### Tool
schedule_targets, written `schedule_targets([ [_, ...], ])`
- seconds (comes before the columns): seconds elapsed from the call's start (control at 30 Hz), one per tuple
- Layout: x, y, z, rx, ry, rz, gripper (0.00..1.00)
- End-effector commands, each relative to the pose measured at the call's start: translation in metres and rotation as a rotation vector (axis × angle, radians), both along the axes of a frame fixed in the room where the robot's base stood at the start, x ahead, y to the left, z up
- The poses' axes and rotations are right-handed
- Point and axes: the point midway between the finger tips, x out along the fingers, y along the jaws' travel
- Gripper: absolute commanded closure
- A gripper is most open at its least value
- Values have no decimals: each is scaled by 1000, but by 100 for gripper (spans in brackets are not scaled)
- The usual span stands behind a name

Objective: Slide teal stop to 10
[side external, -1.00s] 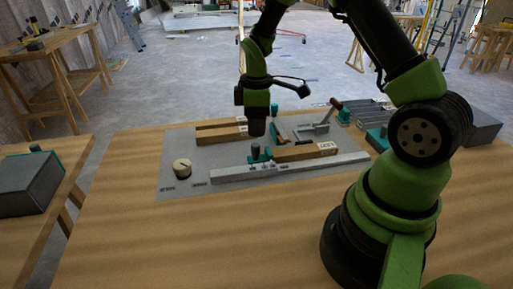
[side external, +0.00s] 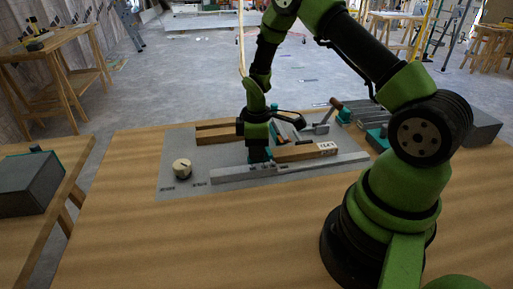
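The teal stop (side external: 268,155) is at the back edge of a long grey rail (side external: 235,175), left of a labelled wooden block. It is mostly hidden behind my gripper, with only a sliver of teal showing. My gripper (side external: 258,157) points straight down and is right at the stop, over its black knob. Its fingers are dark and small here, so I cannot tell whether they are open or closed on the knob. Any scale marks on the rail, including 10, are too small to read.
The wooden tabletop in front is clear.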

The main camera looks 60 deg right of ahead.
Motion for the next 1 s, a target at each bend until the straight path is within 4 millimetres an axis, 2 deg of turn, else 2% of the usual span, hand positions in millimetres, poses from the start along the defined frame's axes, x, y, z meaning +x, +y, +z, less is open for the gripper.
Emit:
schedule_targets([
  [0.2, 3, 3, 0, 0, -1, 2, 100],
  [0.5, 37, 36, 0, 0, -2, 4, 100],
  [0.83, 41, 40, 0, 1, -8, 4, 100],
  [0.87, 41, 40, 0, 1, -7, 4, 68],
  [0.93, 40, 40, 0, 2, -6, 3, 52],
  [1.0, 40, 40, 0, 1, -5, 2, 49],
])
